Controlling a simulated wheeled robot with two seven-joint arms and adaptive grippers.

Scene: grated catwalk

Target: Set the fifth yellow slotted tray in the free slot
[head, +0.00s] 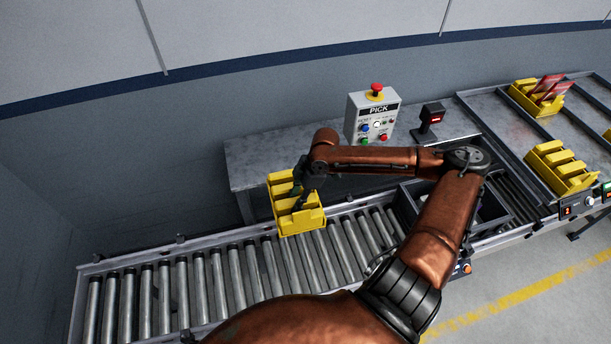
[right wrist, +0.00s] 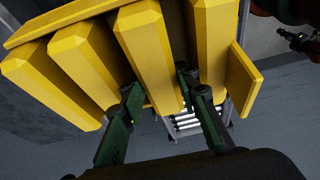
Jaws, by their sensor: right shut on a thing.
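My right gripper (head: 300,190) is shut on a yellow slotted tray (head: 297,219), which is tilted, over the far edge of the roller conveyor. In the right wrist view the fingers (right wrist: 160,112) grip one divider of this tray (right wrist: 82,62). I cannot tell whether the tray touches the rollers. Another yellow tray (head: 562,170) sits on the divided metal bench at right. A yellow tray with red boards in it (head: 524,98) sits farther back there. A sliver of yellow (head: 607,134) shows at the right edge. My left gripper is not in view.
The roller conveyor (head: 205,283) runs across the front, its left part empty. A PICK control box (head: 359,119) with a red button and a small red display (head: 432,119) stand on the grey bench behind. A dark bin (head: 407,200) is partly hidden by my arm.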

